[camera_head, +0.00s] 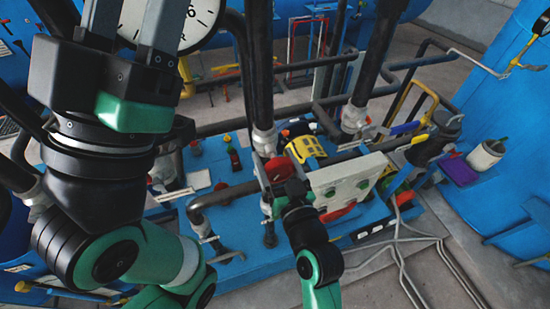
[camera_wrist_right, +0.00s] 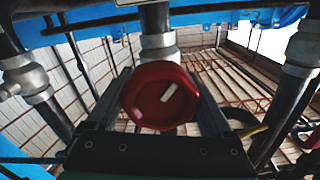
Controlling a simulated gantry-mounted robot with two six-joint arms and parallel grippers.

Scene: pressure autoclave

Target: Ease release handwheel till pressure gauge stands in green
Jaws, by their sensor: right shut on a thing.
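The red release handwheel (camera_head: 279,168) is on pipework at the middle of the head view. It shows close up in the right wrist view (camera_wrist_right: 160,95), round with a white mark slanting up to the right. My right gripper (camera_head: 272,180) is shut on it, one finger on each side. A large white dial (camera_head: 196,22), seemingly the pressure gauge, is cut off at the top. My left gripper (camera_head: 134,14) covers part of it; no green band shows and the reading is unclear. The left fingers are apart, with their tips out of frame.
Upright pipes (camera_head: 260,70) and a pale panel box (camera_head: 346,185) stand close to my right gripper. A yellow part (camera_head: 306,148) lies behind it. A white pot (camera_head: 486,157) stands at the right. Grey cables (camera_head: 405,270) run over the floor at the lower right.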

